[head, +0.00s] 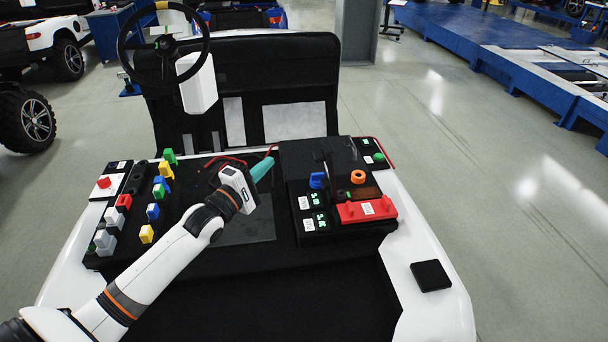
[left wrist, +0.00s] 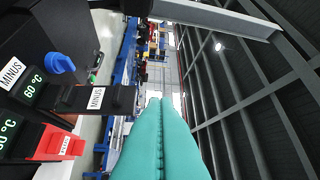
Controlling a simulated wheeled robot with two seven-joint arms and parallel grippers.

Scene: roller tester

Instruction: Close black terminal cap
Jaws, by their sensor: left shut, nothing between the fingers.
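The black terminal cap (left wrist: 95,98) with a white MINUS label stands out from the panel, raised, in the left wrist view. In the head view the dark raised cap (head: 328,168) is hard to separate from the black box behind it. The red terminal cap (head: 366,208) lies flat in front of it; it also shows in the left wrist view (left wrist: 60,143). My left gripper (head: 264,167) has teal fingers, shut and empty, left of the black cap and apart from it. The fingers also show in the left wrist view (left wrist: 160,140). My right gripper is not in view.
A blue knob (head: 317,180), an orange ring (head: 357,176) and green displays (head: 318,199) sit close to the cap. Coloured switches (head: 158,190) fill the left panel. A steering wheel (head: 164,45) rises behind. A black square pad (head: 431,276) lies on the white right side.

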